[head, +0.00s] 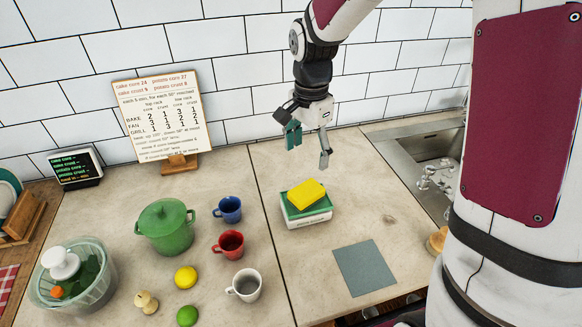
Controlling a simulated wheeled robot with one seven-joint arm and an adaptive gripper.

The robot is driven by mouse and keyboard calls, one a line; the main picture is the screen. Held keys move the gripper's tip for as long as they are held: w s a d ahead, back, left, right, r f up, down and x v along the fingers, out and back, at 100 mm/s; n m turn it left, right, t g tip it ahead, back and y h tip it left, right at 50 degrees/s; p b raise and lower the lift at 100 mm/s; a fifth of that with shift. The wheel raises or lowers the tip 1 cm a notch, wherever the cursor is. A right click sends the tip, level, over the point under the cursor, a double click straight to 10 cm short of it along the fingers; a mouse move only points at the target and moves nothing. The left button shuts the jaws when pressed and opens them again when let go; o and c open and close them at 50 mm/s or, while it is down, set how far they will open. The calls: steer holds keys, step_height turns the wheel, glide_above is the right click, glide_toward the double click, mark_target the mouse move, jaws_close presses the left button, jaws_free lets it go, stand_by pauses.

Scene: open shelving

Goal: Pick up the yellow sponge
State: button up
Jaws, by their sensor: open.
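The yellow sponge (306,194) lies on top of a green-and-white block or dish (307,217) on the counter, a little right of the middle of the head view. My gripper (308,150) hangs above the sponge and towards the wall, apart from it. Its two fingers are spread, with nothing between them. The sponge's top is fully in view.
A grey square mat (365,267) lies in front of the sponge. Blue (229,209), red (229,244) and white (245,285) mugs and a green pot (166,226) stand to the left. A sink (428,160) is at the right. A recipe board (162,115) leans near the tiled wall.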

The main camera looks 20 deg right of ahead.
glide_above(307, 190)
steer(key=f, duration=0.9)
steer(key=shift+s+a+p, duration=0.1)
steer(key=shift+a+p, duration=0.15)
steer(key=shift+p, duration=0.05)
steer(key=shift+d+f+p, duration=0.2)
steer(key=shift+f+p, duration=0.3)
steer(key=shift+f, duration=2.3)
steer(key=shift+c, duration=0.3)
